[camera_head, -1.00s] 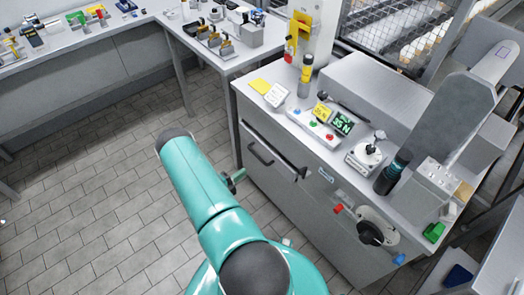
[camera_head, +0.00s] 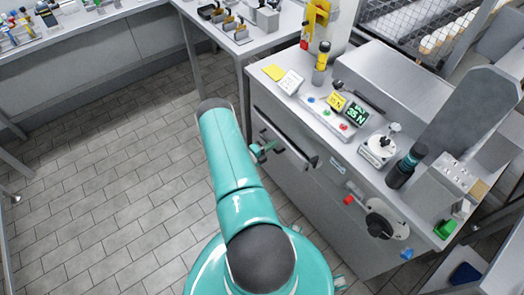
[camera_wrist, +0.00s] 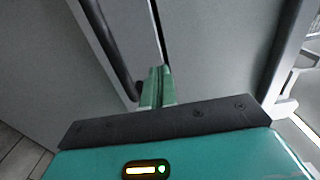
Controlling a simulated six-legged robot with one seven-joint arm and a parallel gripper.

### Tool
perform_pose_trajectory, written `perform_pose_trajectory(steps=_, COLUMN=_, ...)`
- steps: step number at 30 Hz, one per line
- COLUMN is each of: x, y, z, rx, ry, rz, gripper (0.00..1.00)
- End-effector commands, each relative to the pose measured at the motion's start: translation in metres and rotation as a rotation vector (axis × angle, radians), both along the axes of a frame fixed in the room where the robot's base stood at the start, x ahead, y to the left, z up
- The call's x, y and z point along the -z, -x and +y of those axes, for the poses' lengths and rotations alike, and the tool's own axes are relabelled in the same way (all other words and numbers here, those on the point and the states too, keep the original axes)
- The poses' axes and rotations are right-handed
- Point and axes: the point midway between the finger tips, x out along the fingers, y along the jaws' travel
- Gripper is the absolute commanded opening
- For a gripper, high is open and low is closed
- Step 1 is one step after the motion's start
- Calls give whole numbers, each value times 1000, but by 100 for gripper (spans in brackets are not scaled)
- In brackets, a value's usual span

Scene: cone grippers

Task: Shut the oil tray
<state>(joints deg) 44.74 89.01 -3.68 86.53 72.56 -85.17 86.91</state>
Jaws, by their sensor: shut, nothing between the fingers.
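The oil tray appears to be the grey drawer front (camera_head: 283,128) on the left of the cabinet, with a dark bar handle (camera_head: 290,150). My gripper (camera_head: 266,151) is shut and empty, in front of the drawer near the handle's left part. In the wrist view, the green fingertips (camera_wrist: 157,84) are together, beside the lower end of the dark handle bar (camera_wrist: 108,48). A narrow dark gap runs between grey panels just beyond them. I cannot tell whether the fingers touch the drawer or how far it stands out.
A black round knob (camera_head: 379,225) with a red and a blue piece is on the cabinet front, right of the drawer. The cabinet top carries a button panel (camera_head: 338,112) and a dark cylinder (camera_head: 406,167). Tiled floor (camera_head: 110,180) is free to the left.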

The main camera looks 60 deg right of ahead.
Motion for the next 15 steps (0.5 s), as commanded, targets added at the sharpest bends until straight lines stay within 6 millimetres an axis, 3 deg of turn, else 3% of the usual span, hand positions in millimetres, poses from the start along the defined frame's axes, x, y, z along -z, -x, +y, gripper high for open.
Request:
perform_pose_trajectory(steps=6, x=0, y=8, z=-18, rx=0, ry=-1, rz=0, gripper=0)
perform_pose_trajectory(steps=15, x=0, y=7, z=-19, rx=-1, ry=-1, rz=0, gripper=0)
